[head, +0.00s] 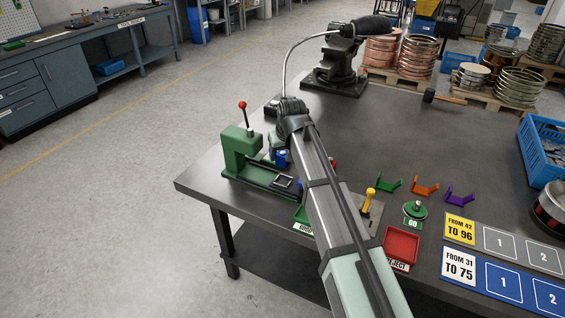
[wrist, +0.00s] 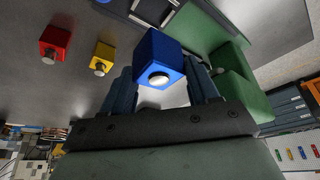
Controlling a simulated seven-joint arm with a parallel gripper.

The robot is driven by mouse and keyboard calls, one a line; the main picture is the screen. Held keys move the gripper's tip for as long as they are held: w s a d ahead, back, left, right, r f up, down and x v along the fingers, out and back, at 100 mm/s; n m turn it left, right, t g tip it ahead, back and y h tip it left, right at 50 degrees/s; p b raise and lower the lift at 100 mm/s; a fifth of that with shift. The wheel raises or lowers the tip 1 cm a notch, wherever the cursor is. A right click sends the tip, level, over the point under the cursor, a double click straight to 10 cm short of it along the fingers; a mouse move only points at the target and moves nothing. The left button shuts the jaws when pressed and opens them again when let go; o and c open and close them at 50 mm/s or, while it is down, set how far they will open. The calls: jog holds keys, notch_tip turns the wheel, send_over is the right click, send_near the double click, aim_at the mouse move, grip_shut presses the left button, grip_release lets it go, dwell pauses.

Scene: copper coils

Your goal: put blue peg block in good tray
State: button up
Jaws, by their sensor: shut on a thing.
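The blue peg block (wrist: 158,52) is held between the two fingers of my gripper (wrist: 162,84) in the wrist view, its pale round peg facing the camera. In the head view a small part of the blue block (head: 281,158) shows beside the green press, with my arm hiding most of the gripper. The good tray (head: 302,215) is green and lies at the table's front edge. My arm covers its right part and part of its label.
The green press (head: 238,150) with a red-knobbed lever stands close by the gripper. A red block (wrist: 57,40) and a yellow block (wrist: 103,55) are on the table. The red reject tray (head: 402,243) lies right of my arm. Coloured V-shaped holders (head: 425,187) stand further right.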

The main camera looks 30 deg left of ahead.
jog(key=shift+r, duration=2.55)
jog(key=w+d+f+m, duration=0.1)
jog(key=w+d+f, duration=0.1)
jog(key=d, duration=0.4)
jog(key=w+d+f+m, duration=0.1)
jog(key=d+f, duration=0.1)
jog(key=d, duration=0.4)
jog(key=s+d+f+n+g, duration=0.1)
jog(key=s+n+g, duration=0.2)
jog(key=s+n, duration=0.5)
jog(key=s+d+f+n+g, duration=0.2)
jog(key=s+n+g, duration=0.1)
jog(key=n, duration=0.9)
jog(key=shift+s+a+f, duration=0.1)
jog(key=shift+f, duration=1.45)
jog(key=shift+s+a+f, duration=0.1)
jog(key=shift+f, duration=1.45)
jog(key=shift+f, duration=0.55)
